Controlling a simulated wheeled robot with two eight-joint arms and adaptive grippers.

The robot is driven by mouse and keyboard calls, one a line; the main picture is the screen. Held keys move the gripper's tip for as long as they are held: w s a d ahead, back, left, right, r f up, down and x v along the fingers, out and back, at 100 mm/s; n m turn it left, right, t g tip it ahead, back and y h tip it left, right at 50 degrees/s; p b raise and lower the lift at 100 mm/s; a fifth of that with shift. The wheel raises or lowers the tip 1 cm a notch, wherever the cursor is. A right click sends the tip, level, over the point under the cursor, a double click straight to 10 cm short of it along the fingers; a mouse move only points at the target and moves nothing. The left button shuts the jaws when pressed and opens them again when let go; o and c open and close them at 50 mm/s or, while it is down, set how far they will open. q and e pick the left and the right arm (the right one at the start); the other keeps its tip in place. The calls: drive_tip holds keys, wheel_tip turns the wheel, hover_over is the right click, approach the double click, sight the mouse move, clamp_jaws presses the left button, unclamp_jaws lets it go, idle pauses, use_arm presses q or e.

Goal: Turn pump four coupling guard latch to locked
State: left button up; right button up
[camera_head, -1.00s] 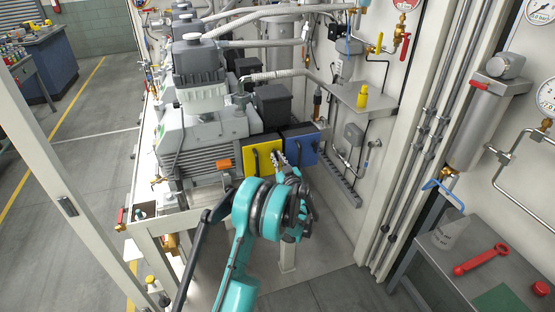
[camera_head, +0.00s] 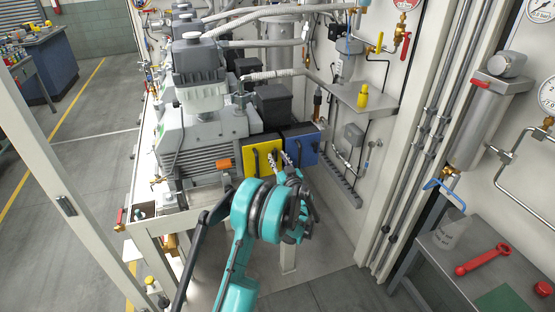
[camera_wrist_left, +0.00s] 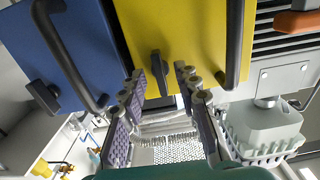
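The yellow coupling guard (camera_head: 249,168) and the blue guard (camera_head: 300,143) stand side by side at the front end of the nearest grey pump (camera_head: 190,135). In the left wrist view the yellow guard (camera_wrist_left: 205,35) has a black bar handle (camera_wrist_left: 235,45) and a small black latch (camera_wrist_left: 158,66). My left gripper (camera_head: 281,159) is in front of the guards. Its two fingertips (camera_wrist_left: 161,72) are apart, one on each side of the yellow guard's latch; contact cannot be told. No label showing the pump's number or latch position is readable. My right gripper is out of view.
The blue guard (camera_wrist_left: 65,50) has its own black handle and latch (camera_wrist_left: 42,96), left of my fingers. A wall shelf with a yellow fitting (camera_head: 362,96) is at the right. A grey bench with a red wrench (camera_head: 483,259) stands at lower right.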

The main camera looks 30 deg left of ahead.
use_arm(q)
drive_tip(key=shift+s+d, duration=0.5)
drive_tip(key=shift+d, duration=0.05)
drive_tip(key=b+v, duration=0.1)
drive_tip(key=v, duration=0.5)
drive_tip(key=shift+b, duration=0.35)
idle(0.4)
